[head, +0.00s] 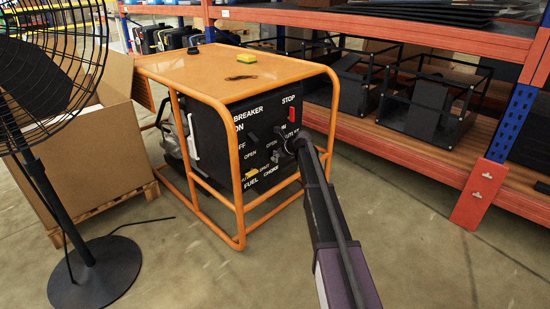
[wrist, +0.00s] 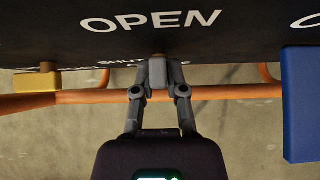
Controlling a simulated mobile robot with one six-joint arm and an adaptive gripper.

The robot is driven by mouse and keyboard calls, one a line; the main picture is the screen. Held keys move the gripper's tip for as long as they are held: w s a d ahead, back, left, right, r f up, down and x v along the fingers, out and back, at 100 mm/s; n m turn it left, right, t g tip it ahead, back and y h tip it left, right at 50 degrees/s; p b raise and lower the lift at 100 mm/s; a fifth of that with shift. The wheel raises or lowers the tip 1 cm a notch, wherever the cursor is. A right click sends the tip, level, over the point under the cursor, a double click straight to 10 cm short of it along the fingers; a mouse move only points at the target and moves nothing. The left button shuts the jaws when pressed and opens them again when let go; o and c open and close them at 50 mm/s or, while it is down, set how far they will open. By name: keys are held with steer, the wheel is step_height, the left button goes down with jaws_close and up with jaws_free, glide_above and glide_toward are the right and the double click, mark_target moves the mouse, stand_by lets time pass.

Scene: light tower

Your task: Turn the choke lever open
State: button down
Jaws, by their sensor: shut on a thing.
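The black control panel (head: 240,128) of the orange-framed generator carries the white labels OPEN, SHUT, FUEL, CHOKE and STOP. In the wrist view, my gripper (wrist: 158,84) is shut on a small grey lever (wrist: 158,70), which I take for the choke lever. The lever sits below a large OPEN label, with a partly covered SHUT label lower left. In the head view, my gripper (head: 296,146) reaches the panel's right part above the CHOKE label and hides the lever. The lever's exact angle is hard to tell.
A yellow fuel lever (head: 252,173) is lower left on the panel, also in the wrist view (wrist: 37,80). A blue part (wrist: 300,105) stands right of my gripper. A red stop switch (head: 292,115) is above. A black fan (head: 95,270) and shelving (head: 440,150) flank the generator.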

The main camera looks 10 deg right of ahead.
mark_target(272, 139)
steer(key=shift+s, duration=0.15)
steer(key=c, duration=0.7)
jaws_free()
steer(key=shift+f, duration=0.15)
steer(key=shift+r+p, duration=0.55)
steer(key=shift+r, duration=0.05)
steer(key=r+p, duration=0.8)
steer(key=shift+w, duration=0.2)
steer(key=shift+r+p, duration=0.55)
